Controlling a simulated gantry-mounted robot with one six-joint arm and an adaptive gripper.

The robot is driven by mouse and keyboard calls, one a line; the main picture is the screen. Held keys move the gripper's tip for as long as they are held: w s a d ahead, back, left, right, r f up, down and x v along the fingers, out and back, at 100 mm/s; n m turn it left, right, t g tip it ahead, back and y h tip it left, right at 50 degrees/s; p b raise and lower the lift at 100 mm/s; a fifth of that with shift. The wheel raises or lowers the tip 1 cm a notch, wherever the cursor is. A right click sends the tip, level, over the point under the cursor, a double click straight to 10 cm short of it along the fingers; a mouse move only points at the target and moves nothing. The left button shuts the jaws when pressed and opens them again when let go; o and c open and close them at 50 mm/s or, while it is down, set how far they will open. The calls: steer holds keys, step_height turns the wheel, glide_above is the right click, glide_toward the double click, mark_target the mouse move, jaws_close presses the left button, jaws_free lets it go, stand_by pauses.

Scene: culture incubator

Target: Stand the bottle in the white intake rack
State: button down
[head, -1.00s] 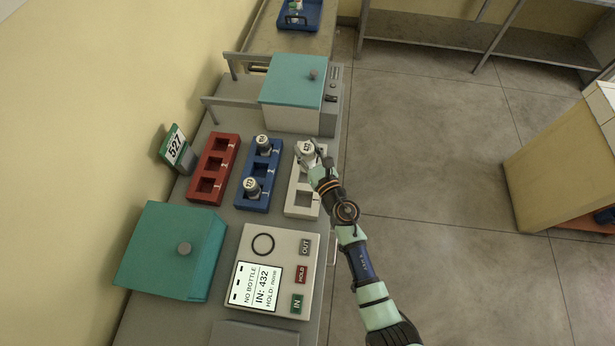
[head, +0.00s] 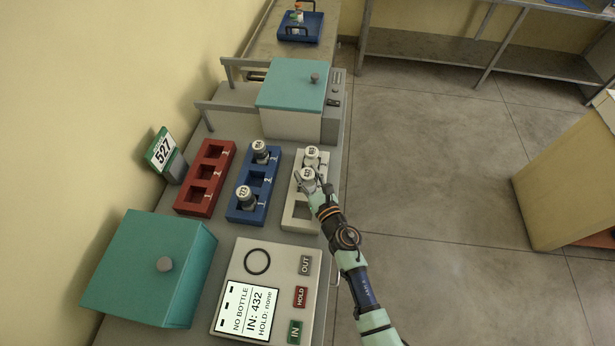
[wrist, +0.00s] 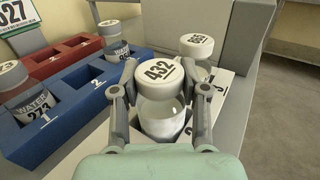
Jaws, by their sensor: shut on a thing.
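My gripper (head: 312,184) is shut on a white-capped bottle marked 432 (wrist: 160,72), which stands roughly upright between the fingers. The bottle (head: 307,174) is at the middle slot of the white intake rack (head: 300,218). Its lower end is close to or inside that slot in the wrist view; I cannot tell whether it touches the bottom. Another white-capped bottle (wrist: 197,46) stands in the rack's far slot, just beyond the held one; it also shows in the head view (head: 311,154). The near slot of the white rack is empty.
The blue rack (head: 258,181) holds two bottles, in its far and near slots. The red rack (head: 205,178) is empty. A teal-lidded box (head: 290,95) stands behind the racks. A panel (head: 285,262) in front reads NO BOTTLE, IN: 432, HOLD: none. A 527 sign (head: 163,151) stands left.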

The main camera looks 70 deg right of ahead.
steer(key=shift+f, duration=0.2)
steer(key=c, duration=0.6)
jaws_free()
steer(key=shift+r, duration=0.1)
steer(key=shift+r, duration=0.25)
steer(key=v, duration=1.2)
steer(key=shift+f+p, duration=0.15)
steer(key=shift+p, duration=0.25)
